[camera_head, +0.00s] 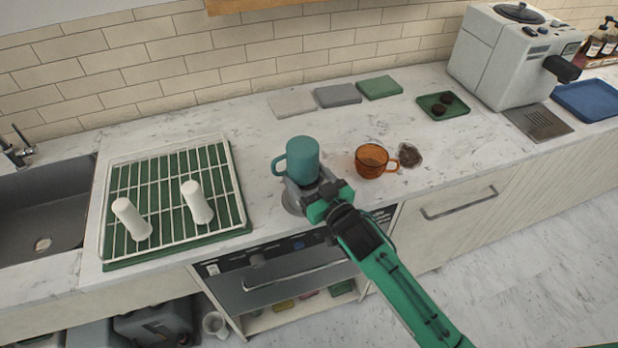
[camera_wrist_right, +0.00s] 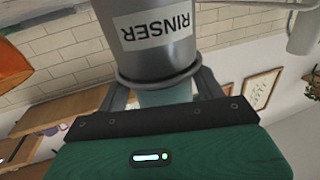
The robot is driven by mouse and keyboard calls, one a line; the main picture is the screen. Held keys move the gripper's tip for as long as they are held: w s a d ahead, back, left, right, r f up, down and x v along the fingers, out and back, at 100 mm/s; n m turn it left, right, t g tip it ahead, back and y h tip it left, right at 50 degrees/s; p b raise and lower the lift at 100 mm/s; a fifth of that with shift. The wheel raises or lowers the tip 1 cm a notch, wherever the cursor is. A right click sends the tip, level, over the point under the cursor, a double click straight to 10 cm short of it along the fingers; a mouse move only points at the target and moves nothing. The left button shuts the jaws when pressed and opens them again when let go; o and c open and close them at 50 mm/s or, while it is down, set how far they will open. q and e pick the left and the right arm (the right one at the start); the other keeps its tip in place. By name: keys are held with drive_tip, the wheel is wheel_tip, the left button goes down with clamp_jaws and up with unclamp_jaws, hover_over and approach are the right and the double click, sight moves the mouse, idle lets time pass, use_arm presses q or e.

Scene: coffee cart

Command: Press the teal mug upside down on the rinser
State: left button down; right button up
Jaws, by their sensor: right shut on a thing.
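The teal mug (camera_head: 303,157) is upside down, its closed base facing up and its handle to the left. The grey rinser (camera_head: 290,201) is directly below it, largely hidden by the mug and gripper. My right gripper (camera_head: 306,188) is shut on the mug, one finger on each side. In the right wrist view, which is inverted, the labelled rinser (camera_wrist_right: 160,35) meets a strip of the teal mug (camera_wrist_right: 165,97) between my gripper's fingers (camera_wrist_right: 162,92). Whether the mug's rim is pressed down is unclear. My left gripper is out of view.
Coloured mats (camera_head: 338,95) lie behind. A grey machine (camera_head: 505,60) stands back right. The counter between rack and rinser is clear.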

sight(312, 161)
idle(0.4)
wheel_tip(312, 161, up, 7)
drive_tip(key=p, duration=0.6)
drive_tip(key=shift+r+p, duration=0.1)
drive_tip(key=shift+p, duration=0.3)
idle(0.4)
